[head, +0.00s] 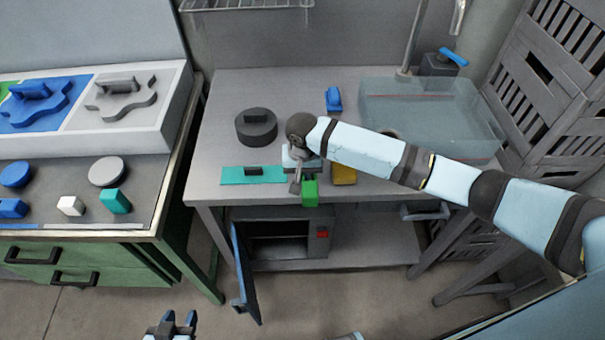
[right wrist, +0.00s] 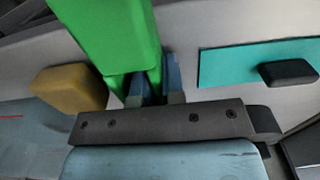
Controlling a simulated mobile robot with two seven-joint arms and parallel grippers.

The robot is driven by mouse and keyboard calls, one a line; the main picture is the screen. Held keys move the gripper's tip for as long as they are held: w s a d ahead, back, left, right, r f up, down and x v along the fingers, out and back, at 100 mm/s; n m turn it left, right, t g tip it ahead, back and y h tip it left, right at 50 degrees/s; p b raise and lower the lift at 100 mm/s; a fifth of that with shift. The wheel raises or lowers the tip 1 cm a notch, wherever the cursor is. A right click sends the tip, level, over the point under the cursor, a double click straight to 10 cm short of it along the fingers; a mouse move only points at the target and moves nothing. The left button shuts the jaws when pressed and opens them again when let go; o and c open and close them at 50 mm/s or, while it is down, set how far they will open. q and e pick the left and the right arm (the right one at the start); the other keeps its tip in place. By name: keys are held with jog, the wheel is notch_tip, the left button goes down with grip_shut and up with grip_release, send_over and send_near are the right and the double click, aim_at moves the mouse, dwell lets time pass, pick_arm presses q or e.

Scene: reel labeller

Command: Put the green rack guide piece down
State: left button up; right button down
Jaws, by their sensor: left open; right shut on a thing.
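The green rack guide piece (head: 309,191) is a bright green block at the front edge of the grey table (head: 370,215). My right gripper (head: 298,180) is shut on it. In the right wrist view the green piece (right wrist: 112,35) stands out from between the blue-grey fingers (right wrist: 157,85). Whether the piece touches the table cannot be told. My left gripper (head: 178,325) is open and empty at the bottom of the head view, low in front of the green cabinet, far from the piece.
A teal plate with a dark handle (head: 235,176) lies left of the right gripper. A yellow block (head: 343,175) lies just right of it. Behind are a dark round lidded thing (head: 256,130), a small blue thing (head: 333,99) and a clear basin (head: 430,110). A blue door (head: 244,270) hangs open below.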

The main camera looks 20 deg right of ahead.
jog(key=shift+f, duration=0.15)
jog(key=c, duration=1.2)
grip_release()
notch_tip(320, 180, up, 12)
jog(key=shift+r, duration=0.1)
